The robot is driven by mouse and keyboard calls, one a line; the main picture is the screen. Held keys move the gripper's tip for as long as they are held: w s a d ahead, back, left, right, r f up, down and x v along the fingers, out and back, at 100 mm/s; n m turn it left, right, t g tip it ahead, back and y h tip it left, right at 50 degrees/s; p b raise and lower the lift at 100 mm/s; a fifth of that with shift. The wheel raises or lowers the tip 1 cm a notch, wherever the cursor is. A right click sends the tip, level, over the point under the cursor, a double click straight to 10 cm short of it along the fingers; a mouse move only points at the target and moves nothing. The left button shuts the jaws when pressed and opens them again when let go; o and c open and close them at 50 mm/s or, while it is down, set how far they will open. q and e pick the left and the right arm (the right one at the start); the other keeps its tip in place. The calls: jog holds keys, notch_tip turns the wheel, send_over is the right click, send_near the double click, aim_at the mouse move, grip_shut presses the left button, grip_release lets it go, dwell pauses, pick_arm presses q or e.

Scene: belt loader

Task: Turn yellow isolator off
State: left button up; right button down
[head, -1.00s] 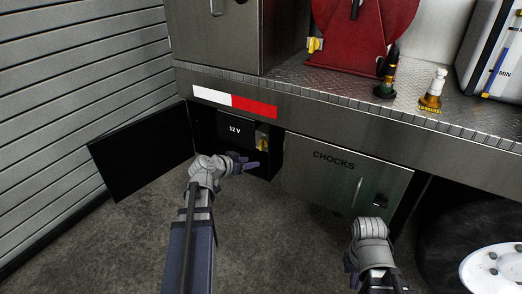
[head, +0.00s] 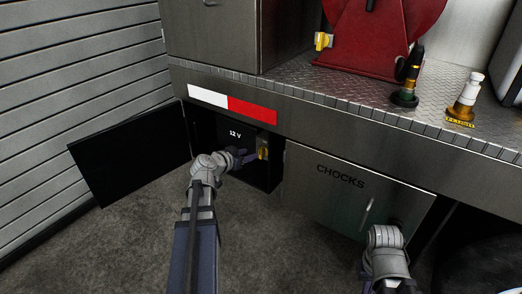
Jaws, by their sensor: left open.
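The yellow isolator (head: 263,152) is a small yellow rotary handle on a grey plate. It sits at the right side of the open lower compartment, beside the black box marked 12 V (head: 235,134). My left gripper (head: 249,157) is open at the compartment mouth, its fingers just left of the isolator. Contact between them cannot be made out. The handle's exact angle is too small to read. My right arm's wrist (head: 385,238) is in front of the CHOCKS door at lower right; its fingers are hidden.
The black compartment door (head: 130,168) stands open to the left. The closed CHOCKS door (head: 340,190) is to the right. Above is a tread-plate deck (head: 350,88) with a red reel (head: 375,40), another yellow handle (head: 323,41) and two fittings. Bare floor lies below.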

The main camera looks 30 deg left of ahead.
aim_at(260, 150)
pick_arm(q)
jog(key=b+x, duration=0.3)
jog(key=x, duration=0.4)
jog(key=shift+w+f, duration=0.15)
jog(key=shift+w, duration=0.25)
grip_shut()
